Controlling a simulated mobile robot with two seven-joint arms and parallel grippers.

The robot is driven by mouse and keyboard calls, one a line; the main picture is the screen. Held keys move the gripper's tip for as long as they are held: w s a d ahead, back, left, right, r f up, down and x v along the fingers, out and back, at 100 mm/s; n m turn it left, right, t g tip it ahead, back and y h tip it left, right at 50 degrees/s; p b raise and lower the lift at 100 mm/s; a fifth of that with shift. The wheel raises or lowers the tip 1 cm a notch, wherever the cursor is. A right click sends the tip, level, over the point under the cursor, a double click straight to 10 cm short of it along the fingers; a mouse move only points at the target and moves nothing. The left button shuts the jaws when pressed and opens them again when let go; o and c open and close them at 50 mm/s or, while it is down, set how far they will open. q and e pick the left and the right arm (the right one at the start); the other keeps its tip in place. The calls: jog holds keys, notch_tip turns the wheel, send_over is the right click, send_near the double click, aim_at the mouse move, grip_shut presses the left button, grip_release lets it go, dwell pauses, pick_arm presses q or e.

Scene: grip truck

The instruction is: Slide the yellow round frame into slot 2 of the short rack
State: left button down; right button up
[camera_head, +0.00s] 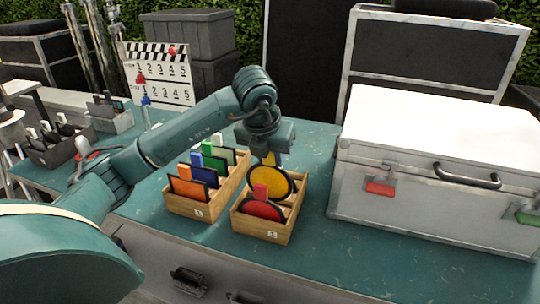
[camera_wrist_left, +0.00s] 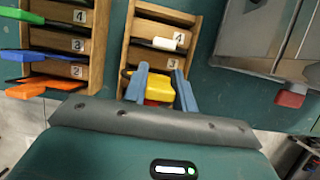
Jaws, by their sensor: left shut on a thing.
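The yellow round frame (camera_head: 266,183) has a dark rim and a yellow tab on top. My left gripper (camera_head: 268,152) is shut on that tab from above; the wrist view shows the yellow tab (camera_wrist_left: 158,83) between the blue-grey fingers (camera_wrist_left: 160,84). The frame is upright at the short wooden rack (camera_head: 262,229), just behind the red round frame (camera_head: 260,210), which stands in the front slot. Its lower edge is hidden by the red frame, so I cannot tell how deep it sits. My right gripper is out of view.
Another wooden rack (camera_head: 196,209) with orange, blue, green and white frames stands close on the left. A large white case (camera_head: 430,140) with red and green tags stands to the right. A clapper-style board (camera_head: 158,72) is at the back. Bare teal table lies between rack and case.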

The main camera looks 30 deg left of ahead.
aim_at(269, 169)
pick_arm(q)
jog(key=shift+f, duration=0.15)
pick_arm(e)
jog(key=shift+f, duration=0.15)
